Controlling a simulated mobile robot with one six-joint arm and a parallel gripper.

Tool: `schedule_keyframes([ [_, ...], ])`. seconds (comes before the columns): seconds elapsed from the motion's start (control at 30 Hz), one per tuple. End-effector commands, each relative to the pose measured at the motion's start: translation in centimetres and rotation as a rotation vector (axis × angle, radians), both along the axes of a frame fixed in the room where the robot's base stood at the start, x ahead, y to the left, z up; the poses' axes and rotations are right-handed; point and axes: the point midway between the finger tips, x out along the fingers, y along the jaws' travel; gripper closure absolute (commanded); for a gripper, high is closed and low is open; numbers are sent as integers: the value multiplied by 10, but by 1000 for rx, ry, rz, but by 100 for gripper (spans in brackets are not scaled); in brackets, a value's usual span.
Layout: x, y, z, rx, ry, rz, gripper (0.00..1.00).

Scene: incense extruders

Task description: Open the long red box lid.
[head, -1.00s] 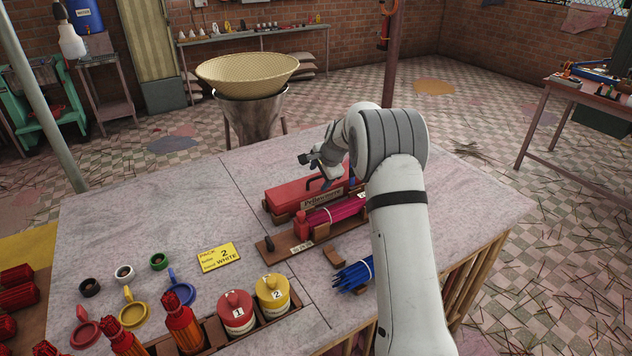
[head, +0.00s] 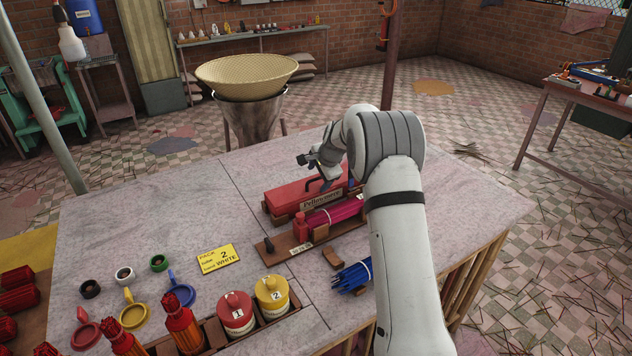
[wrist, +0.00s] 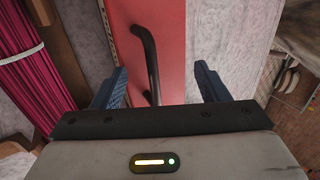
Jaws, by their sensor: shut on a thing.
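The long red box (head: 290,198) lies near the back middle of the table, with a wooden name plate on its front. Its red lid (wrist: 172,30) is on top and carries a black bar handle (wrist: 150,60), which also shows in the head view (head: 319,184). My gripper (wrist: 160,88) is over the lid, its blue fingers on either side of the handle and widely spaced. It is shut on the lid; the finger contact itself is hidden. In the head view my arm covers the box's right end. The lid looks closed.
Blue sticks (head: 353,275) are nearer. Red and yellow jars (head: 271,292) stand at the front. The table's left-back area is clear.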

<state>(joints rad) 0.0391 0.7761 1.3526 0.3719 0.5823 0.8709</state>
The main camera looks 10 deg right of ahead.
Motion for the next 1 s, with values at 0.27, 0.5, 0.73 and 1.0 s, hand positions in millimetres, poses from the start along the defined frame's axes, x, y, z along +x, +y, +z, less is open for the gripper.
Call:
schedule_keyframes([
  [0.27, 6, 9, -4, 5, 5, 0, 23],
  [0.5, 6, 10, -5, 5, 7, 1, 23],
  [0.73, 9, 12, 0, 6, 7, 1, 17],
  [1.0, 16, 16, 6, 7, 6, 1, 6],
])
